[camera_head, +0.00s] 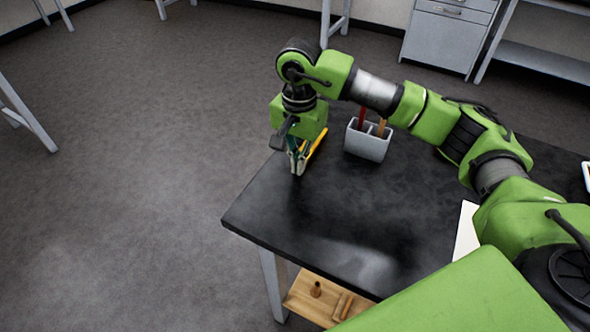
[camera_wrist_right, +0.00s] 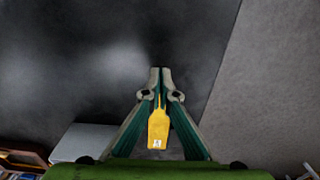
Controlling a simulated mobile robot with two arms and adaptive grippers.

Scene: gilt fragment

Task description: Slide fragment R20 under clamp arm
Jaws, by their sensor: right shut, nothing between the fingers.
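My right gripper (camera_head: 298,170) points down over the far left part of the black table (camera_head: 330,215). In the right wrist view its fingertips (camera_wrist_right: 160,72) meet, and it is shut and empty. I cannot make out fragment R20 or a clamp arm in either view. My left gripper is out of view.
A grey divided holder (camera_head: 366,146) with red and orange-handled tools stands right of the gripper. A white sheet (camera_head: 466,232) lies partly behind my right arm. A wooden tray (camera_head: 318,300) sits below the table's front edge. The table's front left is bare.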

